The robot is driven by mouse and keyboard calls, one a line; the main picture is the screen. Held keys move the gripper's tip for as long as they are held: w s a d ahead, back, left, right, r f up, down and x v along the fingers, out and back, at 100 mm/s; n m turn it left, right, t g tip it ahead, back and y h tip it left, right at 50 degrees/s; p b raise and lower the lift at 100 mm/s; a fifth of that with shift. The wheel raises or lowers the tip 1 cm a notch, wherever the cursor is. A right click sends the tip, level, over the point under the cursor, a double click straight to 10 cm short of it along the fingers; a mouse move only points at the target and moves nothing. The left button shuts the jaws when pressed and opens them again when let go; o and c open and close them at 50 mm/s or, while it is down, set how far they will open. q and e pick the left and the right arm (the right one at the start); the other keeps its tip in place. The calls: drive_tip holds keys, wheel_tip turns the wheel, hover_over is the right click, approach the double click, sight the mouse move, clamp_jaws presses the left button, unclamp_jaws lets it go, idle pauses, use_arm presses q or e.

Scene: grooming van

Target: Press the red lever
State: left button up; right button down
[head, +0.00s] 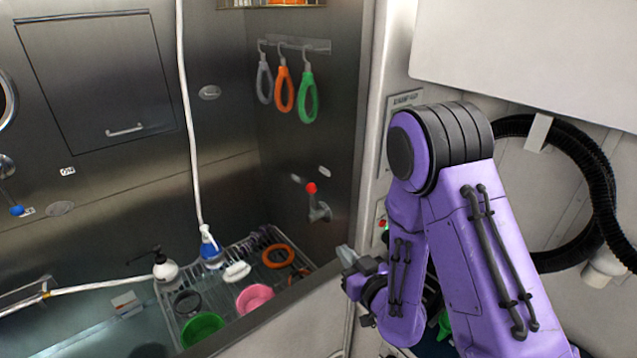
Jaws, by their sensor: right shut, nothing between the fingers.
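The red lever (311,188) is a small red-tipped handle on a metal tap fitting, fixed to the right steel wall of the wash bay. My right arm is purple and comes in from the right. Its gripper (347,256) is shut and empty, below and to the right of the lever and apart from it, in front of the bay's edge. My left gripper is not in view.
A wire rack (222,281) below holds an orange ring (278,256), a pink bowl (255,298) and a green bowl (202,329). Coloured loops (284,90) hang above the lever. A blue-tipped lever (17,210) is far left. A black hose (590,160) loops behind my arm.

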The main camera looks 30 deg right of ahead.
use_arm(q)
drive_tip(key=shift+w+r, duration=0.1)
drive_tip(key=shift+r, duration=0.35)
use_arm(e)
drive_tip(key=shift+t, duration=0.6)
drive_tip(key=r, duration=0.4)
drive_tip(key=shift+w+d+r, duration=0.1)
drive_tip(key=shift+w+d, duration=0.1)
drive_tip(key=shift+w, duration=0.15)
drive_tip(key=b, duration=0.9)
approach(312, 199)
drive_tip(key=w, duration=0.2)
drive_tip(key=w+d, duration=0.1)
drive_tip(key=w, duration=0.2)
drive_tip(key=shift+w, duration=0.2)
use_arm(q)
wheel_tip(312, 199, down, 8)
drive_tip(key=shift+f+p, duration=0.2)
drive_tip(key=shift+p, duration=0.1)
use_arm(e)
drive_tip(key=shift+w, duration=0.7)
